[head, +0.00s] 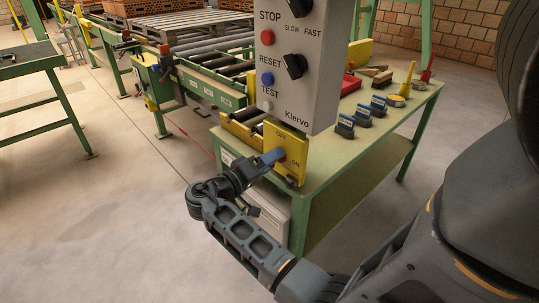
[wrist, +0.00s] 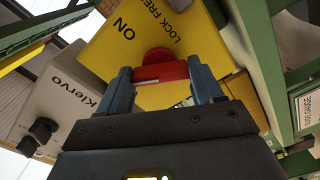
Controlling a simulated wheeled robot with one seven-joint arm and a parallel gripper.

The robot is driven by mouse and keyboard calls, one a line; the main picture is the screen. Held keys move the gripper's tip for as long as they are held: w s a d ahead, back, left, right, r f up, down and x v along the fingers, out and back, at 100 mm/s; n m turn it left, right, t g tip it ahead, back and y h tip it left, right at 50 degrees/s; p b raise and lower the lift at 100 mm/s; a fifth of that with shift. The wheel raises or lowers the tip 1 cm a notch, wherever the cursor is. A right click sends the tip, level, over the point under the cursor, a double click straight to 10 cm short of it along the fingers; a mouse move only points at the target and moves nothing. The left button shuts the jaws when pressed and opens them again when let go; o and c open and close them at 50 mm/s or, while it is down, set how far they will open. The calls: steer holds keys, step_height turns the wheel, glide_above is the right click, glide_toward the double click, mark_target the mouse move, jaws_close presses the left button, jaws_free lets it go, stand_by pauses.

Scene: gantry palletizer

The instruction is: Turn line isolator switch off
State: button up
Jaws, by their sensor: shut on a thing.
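The line isolator switch is a red handle (wrist: 161,73) on a yellow plate (head: 290,143) below the grey control box. The plate is marked ON, and OFF in the head view; the wrist view also shows the yellow plate (wrist: 100,57) with ON and LOCK words. My gripper (wrist: 161,78) is shut on the red handle, one blue-grey finger on each side of it. In the head view my gripper (head: 274,156) reaches the plate from the lower left and covers most of the handle. In the wrist view the handle lies nearly level between the fingers.
The grey Klervo control box (head: 299,100) with STOP, RESET and TEST hangs just above the plate. A green workbench (head: 345,160) with blue-topped blocks (head: 363,116) stands behind to the right. A roller conveyor (head: 215,75) lies behind. The floor to the left is clear.

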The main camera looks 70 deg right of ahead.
steer(key=shift+n+p, duration=2.05)
steer(key=shift+n, duration=0.85)
steer(key=o, duration=1.1)
steer(key=shift+c, duration=0.2)
steer(key=b+v, duration=0.1)
steer(key=v, duration=0.7)
steer(key=shift+b, duration=0.4)
steer(key=shift+s+f, duration=0.1)
